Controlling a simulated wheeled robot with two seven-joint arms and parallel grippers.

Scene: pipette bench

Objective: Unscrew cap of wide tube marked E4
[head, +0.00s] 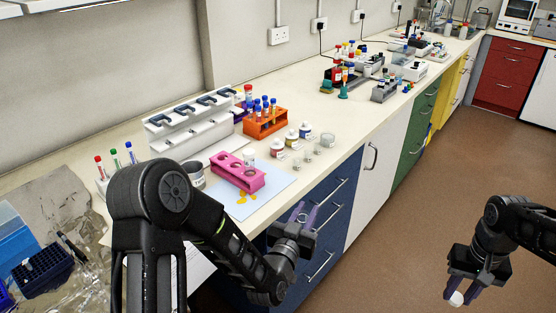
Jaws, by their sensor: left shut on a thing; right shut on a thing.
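My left gripper (303,215) is in front of the blue drawers, past the counter's front edge. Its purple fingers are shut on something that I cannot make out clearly. My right gripper (465,291) is low over the floor at the right, well apart from the left one. It is shut on a small white rounded thing (456,298), which looks like a cap. No E4 marking is readable on anything.
An orange rack (265,124) of blue-capped tubes and several small jars (291,137) stand behind the mat. A white pipette stand (190,128) is at the wall. Yellow spots (247,197) lie on the mat. The floor (420,210) between my grippers is clear.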

